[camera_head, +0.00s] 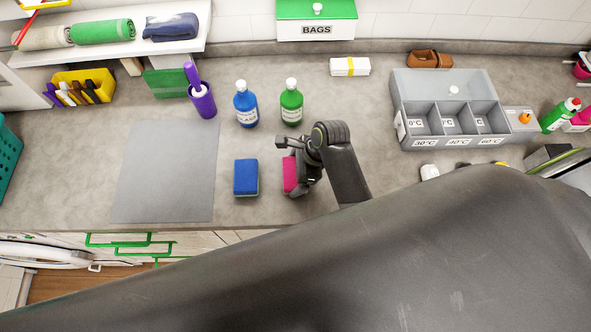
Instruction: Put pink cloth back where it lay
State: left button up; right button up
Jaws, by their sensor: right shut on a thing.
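The pink cloth (289,174) shows as a small, block-like pink piece near the front of the grey counter, just right of a blue sponge (246,177). My right gripper (290,165) reaches in from the right and is shut on it. The gripper covers the right part of the pink piece, and I cannot tell whether it touches the counter. My left gripper is not in view.
A grey mat (165,170) lies bare to the left. A blue bottle (246,108) and a green bottle (291,106) stand behind my right gripper. A grey sorting box (445,82) with three labelled compartments stands at the right. A purple holder (202,102) stands at the mat's back edge.

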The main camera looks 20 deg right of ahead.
jog(key=shift+f, duration=0.1)
jog(key=o, duration=0.6)
jog(key=b+v, duration=0.1)
jog(key=v, duration=1.1)
jog(key=shift+s, duration=0.1)
